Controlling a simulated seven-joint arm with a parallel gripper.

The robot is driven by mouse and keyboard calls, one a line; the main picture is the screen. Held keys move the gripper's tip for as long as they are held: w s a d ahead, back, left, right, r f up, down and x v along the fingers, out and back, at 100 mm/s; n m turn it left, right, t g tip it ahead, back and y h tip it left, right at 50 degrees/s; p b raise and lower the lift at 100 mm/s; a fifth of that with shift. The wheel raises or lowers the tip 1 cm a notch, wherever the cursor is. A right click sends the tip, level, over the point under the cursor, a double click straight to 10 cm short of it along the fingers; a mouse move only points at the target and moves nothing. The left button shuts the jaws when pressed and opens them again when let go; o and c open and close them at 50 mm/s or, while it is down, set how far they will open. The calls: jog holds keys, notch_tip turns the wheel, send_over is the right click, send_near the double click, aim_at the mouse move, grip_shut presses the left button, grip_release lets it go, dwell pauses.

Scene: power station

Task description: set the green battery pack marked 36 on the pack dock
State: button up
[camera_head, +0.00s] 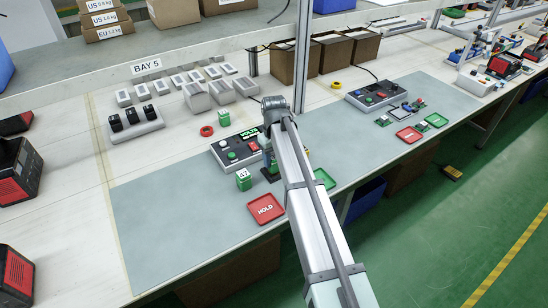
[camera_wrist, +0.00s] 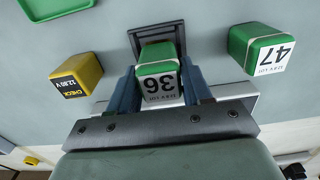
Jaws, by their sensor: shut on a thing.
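The green battery pack marked 36 (camera_wrist: 157,68) is between the blue-grey fingers of my gripper (camera_wrist: 160,82) in the wrist view. My gripper is shut on it, and its white label with the number faces the camera. A dark square frame, which looks like the pack dock (camera_wrist: 156,29), shows right behind the pack. I cannot tell whether the pack rests in it or is just above it. In the head view my arm hides the held pack and most of the dark dock (camera_head: 270,174).
A red HOLD tray (camera_head: 265,208), green tray (camera_head: 325,179) and VOLTS tester (camera_head: 228,152) are nearby. The mat's left part is clear.

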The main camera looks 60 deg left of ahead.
jog(key=shift+f, duration=0.6)
jog(key=o, duration=1.3)
jog(key=shift+c, duration=0.2)
notch_tip(320, 180, up, 14)
